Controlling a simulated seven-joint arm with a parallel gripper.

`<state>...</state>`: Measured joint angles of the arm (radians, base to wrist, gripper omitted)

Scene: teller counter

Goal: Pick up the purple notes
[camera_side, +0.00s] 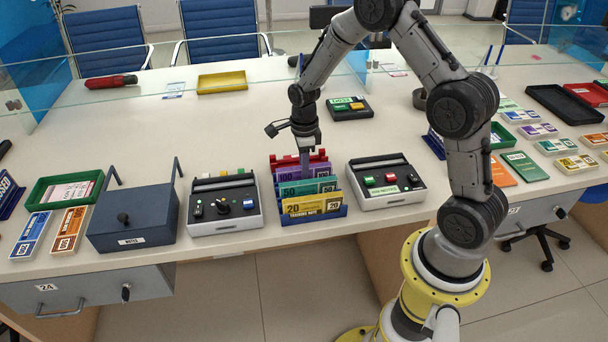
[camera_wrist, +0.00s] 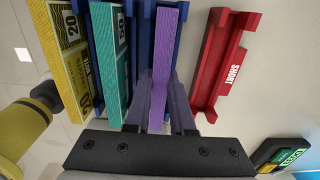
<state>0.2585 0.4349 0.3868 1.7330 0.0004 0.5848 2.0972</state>
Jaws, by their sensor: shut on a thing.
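The purple notes (camera_side: 287,175), marked 100, stand upright in the back slot of a blue rack (camera_side: 314,216). They also show edge-on in the wrist view (camera_wrist: 167,50). My gripper (camera_side: 304,158) points down from above and is shut on the purple notes, with a finger on each side of them (camera_wrist: 166,108). In front of them in the rack stand the green notes (camera_side: 309,187), marked 50, and the yellow notes (camera_side: 312,204), marked 20. The lower part of the purple notes is hidden behind the green ones in the side view.
A red rack (camera_side: 287,158) marked SHORT stands just behind the blue rack and looks empty (camera_wrist: 226,60). Control boxes stand left (camera_side: 223,203) and right (camera_side: 386,180). A glass screen (camera_side: 200,72) runs along the back.

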